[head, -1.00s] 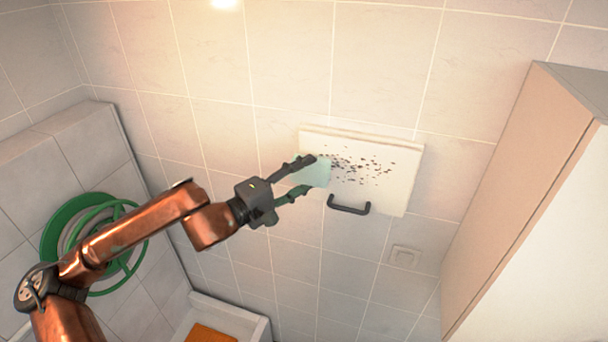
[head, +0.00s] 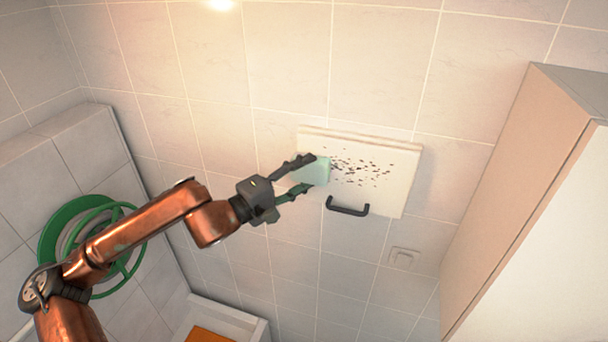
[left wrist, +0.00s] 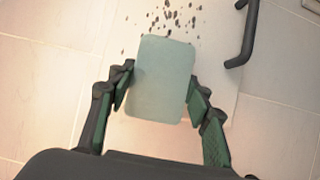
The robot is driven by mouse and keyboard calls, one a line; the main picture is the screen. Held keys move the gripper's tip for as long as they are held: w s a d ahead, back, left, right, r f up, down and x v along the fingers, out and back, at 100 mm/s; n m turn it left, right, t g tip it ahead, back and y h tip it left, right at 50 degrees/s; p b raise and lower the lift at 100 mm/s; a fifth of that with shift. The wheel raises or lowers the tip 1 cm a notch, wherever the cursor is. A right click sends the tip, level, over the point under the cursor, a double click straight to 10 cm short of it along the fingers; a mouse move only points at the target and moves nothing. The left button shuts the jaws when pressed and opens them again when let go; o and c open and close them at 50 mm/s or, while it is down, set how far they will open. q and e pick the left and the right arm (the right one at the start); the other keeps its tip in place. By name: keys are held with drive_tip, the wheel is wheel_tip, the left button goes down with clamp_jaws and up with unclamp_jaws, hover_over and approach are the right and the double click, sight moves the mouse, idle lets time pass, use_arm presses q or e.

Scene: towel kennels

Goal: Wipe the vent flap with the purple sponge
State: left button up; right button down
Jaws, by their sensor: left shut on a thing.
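The vent flap (head: 400,190) is a pale square panel on the tiled wall, with a black handle (head: 347,207) at its lower edge. Dark specks (head: 362,172) are scattered over its upper left and middle. My left gripper (head: 308,173) is shut on a pale green sponge (head: 317,174), which does not look purple, at the flap's left side. In the left wrist view the sponge (left wrist: 162,90) sits between both fingers, with specks (left wrist: 170,18) just beyond its far edge. I cannot tell whether the sponge touches the flap. My right gripper is out of view.
A tall pale cabinet (head: 540,190) stands at the right. A green hose reel (head: 62,222) is on the left by a tiled ledge (head: 60,150). A white basin (head: 240,318) with something orange (head: 208,336) is below. A small wall plate (head: 404,258) sits under the flap.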

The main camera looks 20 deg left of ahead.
sight(319, 176)
use_arm(q)
drive_tip(key=shift+w, duration=0.15)
drive_tip(key=shift+d+f+b, duration=0.15)
drive_tip(key=shift+d+b, duration=0.9)
drive_tip(key=shift+b, duration=0.15)
drive_tip(key=shift+d+b, duration=0.5)
drive_tip(key=shift+d, duration=0.25)
